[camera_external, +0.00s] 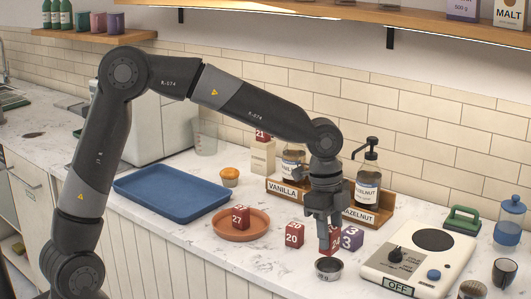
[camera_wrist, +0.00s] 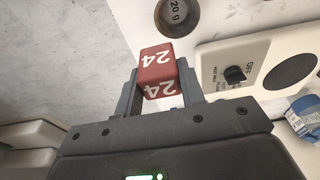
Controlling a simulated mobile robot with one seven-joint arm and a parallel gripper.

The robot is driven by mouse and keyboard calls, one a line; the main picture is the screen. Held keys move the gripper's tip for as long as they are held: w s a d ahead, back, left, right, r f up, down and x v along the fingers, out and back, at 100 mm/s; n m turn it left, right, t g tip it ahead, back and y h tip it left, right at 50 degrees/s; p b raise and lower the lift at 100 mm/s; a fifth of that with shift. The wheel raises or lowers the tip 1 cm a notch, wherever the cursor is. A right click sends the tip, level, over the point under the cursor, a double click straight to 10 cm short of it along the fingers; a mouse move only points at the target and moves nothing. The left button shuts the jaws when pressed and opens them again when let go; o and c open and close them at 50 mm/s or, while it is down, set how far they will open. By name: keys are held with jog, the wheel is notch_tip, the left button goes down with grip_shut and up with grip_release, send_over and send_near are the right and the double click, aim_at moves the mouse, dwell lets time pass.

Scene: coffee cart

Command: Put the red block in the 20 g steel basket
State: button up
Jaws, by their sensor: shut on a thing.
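My gripper (camera_external: 326,219) points down over the counter and is shut on a red block (camera_external: 334,240). In the wrist view the red block (camera_wrist: 157,71) shows white number 24 on two faces and sits between the two fingers of my gripper (camera_wrist: 158,90). The small round steel basket (camera_external: 328,276) stands on the counter just below and in front of the held block. The block appears above the counter, outside the basket.
A red block 20 (camera_external: 293,235) and a purple block 3 (camera_external: 351,238) stand close by. Another red block (camera_external: 240,216) is on an orange plate (camera_external: 257,234). Syrup bottles in a wooden rack (camera_external: 285,190) stand behind.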

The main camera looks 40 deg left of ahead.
aim_at(332, 232)
jog(key=shift+w+a+f, duration=0.25)
jog(key=shift+w+f, duration=0.3)
jog(key=shift+f, duration=0.5)
jog(key=shift+w+a+f, duration=0.25)
jog(key=shift+w+f, duration=0.35)
jog(key=shift+f, duration=0.4)
jog(key=shift+w+a+f, duration=0.25)
jog(key=shift+w+f, duration=0.3)
jog(key=shift+f, duration=0.5)
jog(key=shift+f, duration=0.4)
jog(key=o, duration=1)
